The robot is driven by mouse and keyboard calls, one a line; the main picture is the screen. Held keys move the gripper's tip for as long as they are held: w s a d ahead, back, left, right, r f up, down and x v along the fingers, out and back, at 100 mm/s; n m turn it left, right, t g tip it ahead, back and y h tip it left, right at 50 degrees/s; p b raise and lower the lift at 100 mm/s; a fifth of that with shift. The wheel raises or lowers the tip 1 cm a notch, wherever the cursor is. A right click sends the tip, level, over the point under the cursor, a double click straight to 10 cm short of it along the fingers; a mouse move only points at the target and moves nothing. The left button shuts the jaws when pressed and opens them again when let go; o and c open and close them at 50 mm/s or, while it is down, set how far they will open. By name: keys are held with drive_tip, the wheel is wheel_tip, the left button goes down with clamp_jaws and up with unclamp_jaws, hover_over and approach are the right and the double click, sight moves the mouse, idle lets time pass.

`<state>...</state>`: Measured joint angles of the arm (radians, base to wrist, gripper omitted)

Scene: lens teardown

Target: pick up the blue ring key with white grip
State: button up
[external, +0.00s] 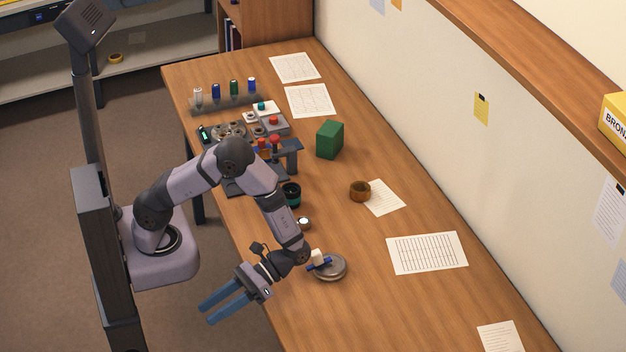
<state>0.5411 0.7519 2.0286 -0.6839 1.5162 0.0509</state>
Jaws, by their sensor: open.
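The blue ring key with white grip (318,258) appears as a small white block on a blue bar. It sits on or against a round grey disc-like piece (331,269) near the front edge of the table. My gripper (208,314) has two blue fingers, spread apart with nothing between them. It points down and left, off the table's front edge and away from the key. My wrist is close beside the key in this view and may hide part of it.
A dark cylinder (291,193) and a small white-topped piece (303,223) stand along the front edge. A brown ring (359,191) and a green block (329,139) are farther back. Tools stand in a rack (232,104) at the far end. The table's near right is mostly clear.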

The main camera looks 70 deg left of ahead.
drive_tip(key=w+d+r+n+h, duration=0.2)
drive_tip(key=w+n+h, duration=0.15)
drive_tip(key=w, duration=0.25)
wheel_tip(320, 180, up, 4)
drive_tip(key=r+n+t+h+b, duration=0.1)
drive_tip(key=n+t+h+b, duration=0.6)
drive_tip(key=n+t+h, duration=0.6)
hover_over(318, 259)
drive_tip(key=shift+a+f+t+y, duration=0.25)
drive_tip(key=shift+a+t+y, duration=0.2)
drive_tip(key=shift+y, duration=0.2)
drive_tip(key=shift+d+f+p, duration=0.1)
drive_tip(key=shift+f+p, duration=0.2)
drive_tip(key=shift+f, duration=1.35)
wheel_tip(318, 259, down, 4)
drive_tip(key=shift+r, duration=0.15)
drive_tip(key=shift+d+p, duration=0.4)
drive_tip(key=shift+d, duration=1.1)
